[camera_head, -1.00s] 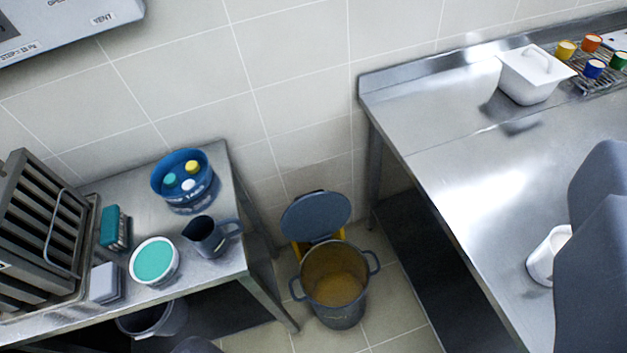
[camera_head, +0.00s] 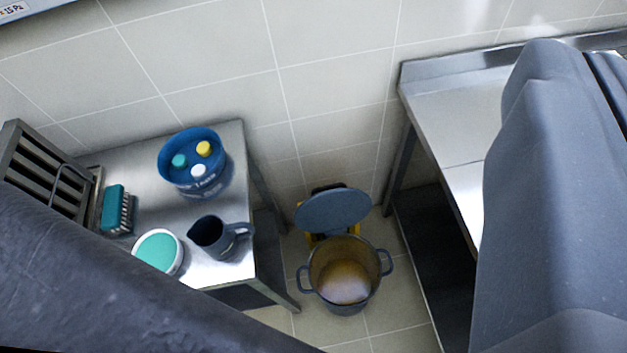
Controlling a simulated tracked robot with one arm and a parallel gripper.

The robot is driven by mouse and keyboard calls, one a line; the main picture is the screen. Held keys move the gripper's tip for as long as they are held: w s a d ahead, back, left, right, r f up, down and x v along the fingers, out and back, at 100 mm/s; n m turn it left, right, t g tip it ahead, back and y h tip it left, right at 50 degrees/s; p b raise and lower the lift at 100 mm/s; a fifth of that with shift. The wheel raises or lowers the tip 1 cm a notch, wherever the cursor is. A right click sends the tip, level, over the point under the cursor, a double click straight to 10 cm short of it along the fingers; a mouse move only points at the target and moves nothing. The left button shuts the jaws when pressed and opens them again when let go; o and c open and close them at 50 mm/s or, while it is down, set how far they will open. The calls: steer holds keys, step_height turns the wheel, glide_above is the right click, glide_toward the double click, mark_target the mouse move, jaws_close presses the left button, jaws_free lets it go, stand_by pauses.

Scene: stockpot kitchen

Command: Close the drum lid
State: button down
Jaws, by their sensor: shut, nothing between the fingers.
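A round blue-grey lid (camera_head: 334,211) stands tilted up behind an open grey pot-like drum (camera_head: 345,301) on the floor, between the two tables. Yellow parts (camera_head: 316,239) show below the lid; whether they join it to the drum I cannot tell. The drum has a loop handle on each side, and its open mouth shows a tan inside. My gripper's fingers do not show. Large dark grey parts of my own body fill the lower left and the right of the view.
A steel table (camera_head: 140,191) at left bears a blue tub (camera_head: 194,182) with coloured knobs, a dark jug (camera_head: 213,237), a teal-topped tub (camera_head: 159,254), a brush (camera_head: 117,209) and a slatted rack (camera_head: 47,172). A steel counter (camera_head: 452,120) stands at right. Some floor (camera_head: 391,306) around the drum is bare.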

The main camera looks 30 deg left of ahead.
steer(key=w+a+f+n+g+y+b, duration=0.1)
steer(key=w+a+f+n+g, duration=0.15)
steer(key=w+a+f, duration=0.7)
steer(key=w+a+f+n+g+y+b, duration=0.1)
steer(key=w+a+f+g, duration=0.15)
steer(key=w+f, duration=1.4)
steer(key=w+a+f+n+g+b, duration=0.1)
steer(key=a+f, duration=0.4)
steer(key=f, duration=1.1)
steer(key=w+a+f+n+g+b, duration=0.1)
steer(key=w+a+f+g, duration=0.2)
steer(key=f, duration=1.3)
steer(key=w+a+f+n+g+b, duration=0.1)
steer(key=w+a+f, duration=0.6)
steer(key=f, duration=1)
steer(key=shift+a+g+y+b, duration=0.3)
steer(key=shift+a+g+b, duration=0.3)
steer(key=shift+g, duration=0.1)
steer(key=shift+s+d+f, duration=0.1)
